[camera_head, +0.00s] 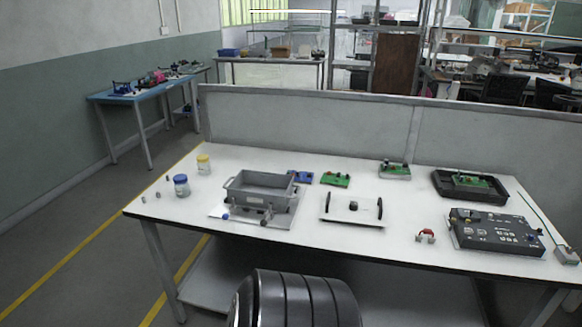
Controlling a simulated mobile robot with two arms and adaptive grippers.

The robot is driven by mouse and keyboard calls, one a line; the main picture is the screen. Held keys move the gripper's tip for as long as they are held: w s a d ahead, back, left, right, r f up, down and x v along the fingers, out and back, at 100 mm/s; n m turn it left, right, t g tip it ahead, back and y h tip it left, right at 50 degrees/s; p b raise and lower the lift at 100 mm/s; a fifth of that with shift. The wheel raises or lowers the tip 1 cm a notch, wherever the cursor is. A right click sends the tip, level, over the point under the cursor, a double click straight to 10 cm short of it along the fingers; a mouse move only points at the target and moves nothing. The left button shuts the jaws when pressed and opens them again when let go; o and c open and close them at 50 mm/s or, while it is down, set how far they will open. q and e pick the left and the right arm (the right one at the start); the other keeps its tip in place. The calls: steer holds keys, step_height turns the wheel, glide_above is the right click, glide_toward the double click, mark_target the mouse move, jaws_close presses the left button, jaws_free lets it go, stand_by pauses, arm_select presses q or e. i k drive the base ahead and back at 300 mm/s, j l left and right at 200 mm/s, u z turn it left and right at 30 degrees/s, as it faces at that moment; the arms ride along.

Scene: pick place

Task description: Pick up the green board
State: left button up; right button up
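Three green boards show on the white table (300,225) in the head view. One small green board (335,180) lies flat near the middle back, beside a blue board (300,177). A second green board (396,169) sits on a light base at the back, right of the middle. A third green board (468,181) lies in a black tray (440,190) at the back right. I cannot tell which one the task means. Neither of my grippers is in view.
A grey bin (258,196) stands left of the middle, with a white plate (351,209) to its right. A black box (495,235) and a red part (425,236) are at front right. Jars (181,185) stand at left. A low partition (300,120) runs behind the table.

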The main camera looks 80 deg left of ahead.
mark_target(329, 177)
steer(key=u, duration=2.55)
steer(key=j+z, duration=0.2)
steer(key=z, duration=0.25)
steer(key=k+j+z, duration=0.1)
steer(key=z, duration=0.4)
steer(key=k+j+z, duration=0.1)
steer(key=j+z, duration=0.2)
steer(key=z, duration=0.15)
